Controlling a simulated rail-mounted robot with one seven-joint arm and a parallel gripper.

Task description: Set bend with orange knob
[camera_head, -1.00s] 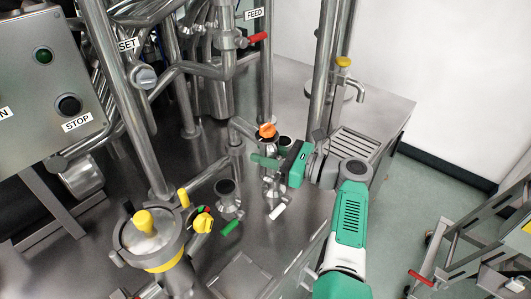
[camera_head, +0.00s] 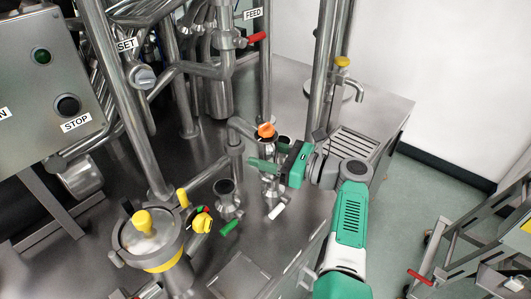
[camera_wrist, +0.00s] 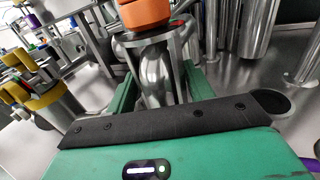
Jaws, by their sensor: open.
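The steel pipe bend (camera_head: 243,126) carries an orange knob (camera_head: 266,130) on top. One leg of the bend comes down over the upright pipework with the white handle; I cannot tell whether its ends are seated. My gripper (camera_head: 265,163) is beside the bend just below the knob, with one green finger showing in the head view and the other hidden. In the wrist view, the orange knob (camera_wrist: 145,14) is at the top and the bend (camera_wrist: 157,68) stands between the two spread fingers of my gripper (camera_wrist: 160,88). The jaws are open.
An open upright pipe stub (camera_head: 226,188) with a green handle (camera_head: 229,228) stands to the left. A vessel with a yellow knob (camera_head: 142,219) is at the front left. Tall vertical pipes rise behind. A grated drain (camera_head: 354,147) lies at the right.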

